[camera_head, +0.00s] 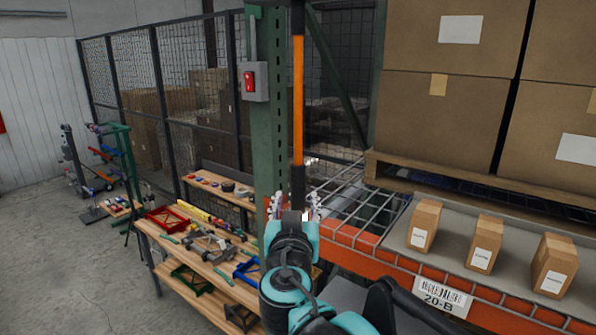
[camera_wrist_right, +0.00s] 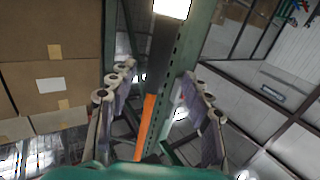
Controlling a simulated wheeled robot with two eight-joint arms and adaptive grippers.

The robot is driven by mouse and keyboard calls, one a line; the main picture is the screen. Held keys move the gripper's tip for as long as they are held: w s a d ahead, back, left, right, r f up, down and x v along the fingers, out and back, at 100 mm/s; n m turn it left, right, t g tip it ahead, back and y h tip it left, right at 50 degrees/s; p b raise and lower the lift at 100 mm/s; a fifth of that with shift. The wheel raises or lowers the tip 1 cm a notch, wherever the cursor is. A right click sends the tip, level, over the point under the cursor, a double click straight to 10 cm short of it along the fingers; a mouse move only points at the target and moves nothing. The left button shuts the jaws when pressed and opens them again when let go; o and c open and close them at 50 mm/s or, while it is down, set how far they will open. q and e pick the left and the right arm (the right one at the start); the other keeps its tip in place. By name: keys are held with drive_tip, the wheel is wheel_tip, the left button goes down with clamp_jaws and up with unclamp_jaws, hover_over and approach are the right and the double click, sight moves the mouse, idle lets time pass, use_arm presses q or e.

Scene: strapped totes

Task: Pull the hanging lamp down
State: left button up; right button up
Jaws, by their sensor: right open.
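The hanging lamp appears to be the long upright bar (camera_head: 298,100), orange in the middle with black parts above and below. It hangs in front of the green rack post. My right gripper (camera_head: 294,206) points up at its lower black end, with one finger on each side in the picture. In the right wrist view the open fingers (camera_wrist_right: 158,103) stand wide apart, and the orange and black bar (camera_wrist_right: 149,118) shows between them. Clear space shows beside each finger; I cannot tell how deep the bar sits between them. My left gripper is not in view.
An orange rack beam (camera_head: 390,258) with small cartons (camera_head: 424,226) is at right. A wooden workbench (camera_head: 165,243) with tools stands at left. Open floor (camera_head: 60,260) lies beyond it.

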sight(298, 191)
drive_tip(key=w, duration=0.3)
drive_tip(key=w+p, duration=0.1)
drive_tip(key=w, duration=0.3)
drive_tip(key=shift+w+d+f, duration=0.1)
drive_tip(key=shift+w+d, duration=0.1)
drive_tip(key=shift+w, duration=0.05)
clamp_jaws()
